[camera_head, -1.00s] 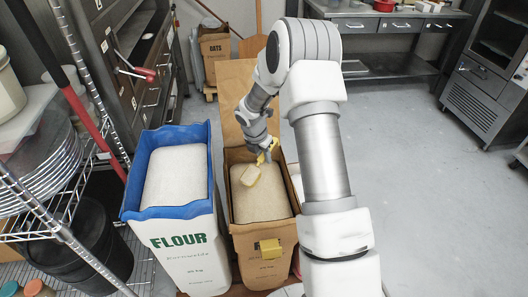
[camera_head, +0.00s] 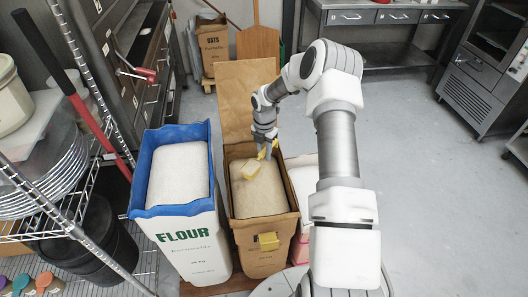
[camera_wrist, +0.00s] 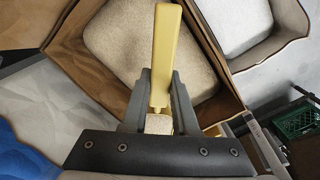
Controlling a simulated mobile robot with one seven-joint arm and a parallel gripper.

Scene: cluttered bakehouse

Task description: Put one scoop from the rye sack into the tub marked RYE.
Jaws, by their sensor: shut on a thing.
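My gripper (camera_head: 265,151) is shut on a yellow scoop (camera_head: 251,169). The scoop is over the pale contents of an open brown paper sack (camera_head: 264,241), towards its back; I cannot tell whether it touches them. In the wrist view the yellow scoop handle (camera_wrist: 166,55) stands between my gripper's fingers (camera_wrist: 158,110), with the brown sack (camera_wrist: 214,98) behind. What the scoop holds is unclear. I can read RYE nowhere.
A white FLOUR sack (camera_head: 190,245) with a blue rim stands close at left. A paler sack (camera_head: 302,178) at right is partly hidden by my arm. An OATS sack (camera_head: 214,50) stands at the back. A wire shelf (camera_head: 75,225) is at far left. Floor at right is clear.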

